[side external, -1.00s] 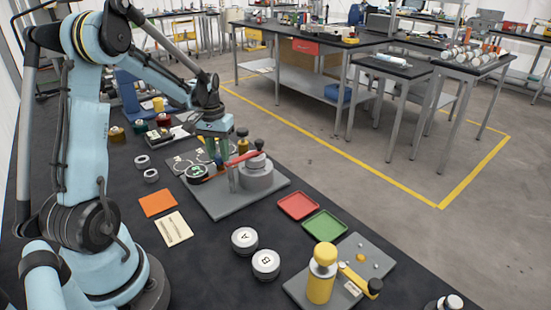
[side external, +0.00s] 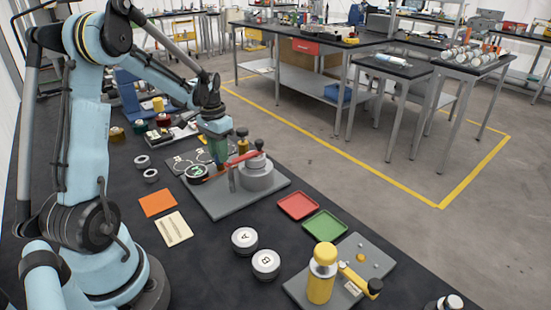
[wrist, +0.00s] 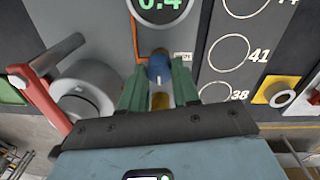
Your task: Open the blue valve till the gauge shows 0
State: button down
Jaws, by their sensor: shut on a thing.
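The blue valve (wrist: 160,69) is a small round knob, seen in the wrist view between the two green fingers of my gripper (wrist: 159,84). My gripper is shut on it, with a finger on each side. The gauge (wrist: 161,7) is just beyond the valve and reads 0.4 in green digits, its top cut off. In the side external view, my gripper (side external: 217,150) points down at the grey board (side external: 225,205), beside the round gauge (side external: 197,173).
A red lever (wrist: 41,100) on a grey cylinder (wrist: 88,90) stands close at the left of my gripper. Printed circles with numbers such as 41 (wrist: 258,55) lie at the right.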

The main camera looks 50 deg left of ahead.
jog(key=c, duration=0.8)
grip_release()
jog(key=r, duration=1.2)
jog(key=shift+a, duration=0.25)
jog(key=s+d+t, duration=0.1)
jog(key=d+t, duration=0.1)
jog(key=d, duration=0.6)
jog(key=s+d+f+m+t, duration=0.1)
jog(key=s+d+t, duration=0.1)
jog(key=d, duration=0.6)
jog(key=s+d+f+m+t, duration=0.1)
jog(key=d+t, duration=0.2)
jog(key=d, duration=0.6)
jog(key=shift+s+f, duration=0.15)
jog(key=shift+s, duration=0.15)
